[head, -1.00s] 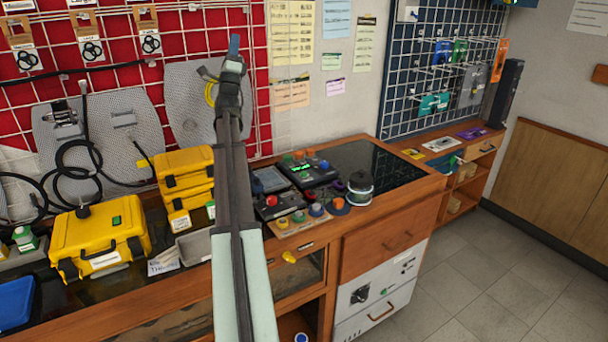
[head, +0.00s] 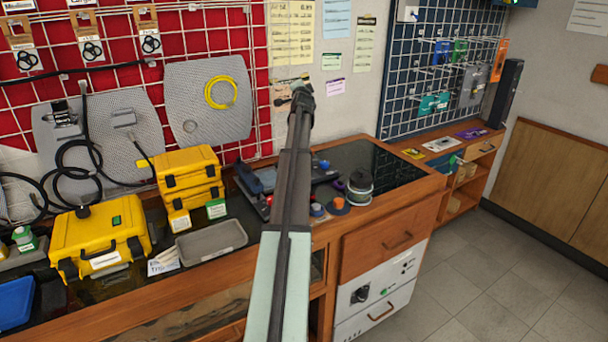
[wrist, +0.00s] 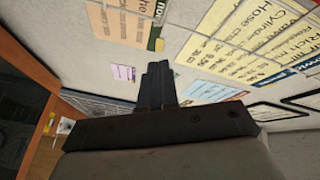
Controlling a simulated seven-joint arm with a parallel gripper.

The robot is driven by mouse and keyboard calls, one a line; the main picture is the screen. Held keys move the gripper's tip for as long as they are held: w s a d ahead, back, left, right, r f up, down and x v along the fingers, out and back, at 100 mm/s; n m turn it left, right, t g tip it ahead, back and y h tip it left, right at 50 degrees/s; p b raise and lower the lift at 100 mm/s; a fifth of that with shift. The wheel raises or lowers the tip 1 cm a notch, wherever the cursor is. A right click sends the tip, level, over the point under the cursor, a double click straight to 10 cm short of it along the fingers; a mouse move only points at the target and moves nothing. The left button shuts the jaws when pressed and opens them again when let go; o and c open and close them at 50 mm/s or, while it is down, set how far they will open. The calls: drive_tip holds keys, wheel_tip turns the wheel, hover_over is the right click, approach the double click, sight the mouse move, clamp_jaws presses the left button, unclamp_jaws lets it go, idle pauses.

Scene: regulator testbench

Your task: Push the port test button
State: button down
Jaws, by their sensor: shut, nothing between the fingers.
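The control box (head: 322,170) with colored buttons lies on the wooden bench, mostly hidden behind my arm in the head view. I cannot pick out the port test button there. My gripper (head: 300,90) is raised well above the bench, in front of the wall, its fingers hard to make out in the head view. In the wrist view, my gripper (wrist: 155,85) shows its dark fingers shut together and empty, with the wall and papers beyond. It touches no button.
A yellow case (head: 85,243), stacked yellow boxes (head: 187,175) and a grey tray (head: 212,241) stand left of my arm. The bench's dark right surface (head: 395,168) is clear.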

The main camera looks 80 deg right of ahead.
drive_tip(key=s+a+f+n+t+y, duration=0.2)
drive_tip(key=a+f+n+y, duration=0.1)
drive_tip(key=f+n+y, duration=0.65)
drive_tip(key=s+a+f+n+t+y, duration=0.1)
drive_tip(key=s+a+f+n+y, duration=0.2)
drive_tip(key=a+f+n+y, duration=0.3)
drive_tip(key=shift+s+a+f+n+t, duration=0.4)
drive_tip(key=shift+a+f+n, duration=0.1)
drive_tip(key=shift+a, duration=1.65)
drive_tip(key=shift+f, duration=0.1)
drive_tip(key=shift+f, duration=4.3)
drive_tip(key=shift+f, duration=0.2)
drive_tip(key=shift+f, duration=0.25)
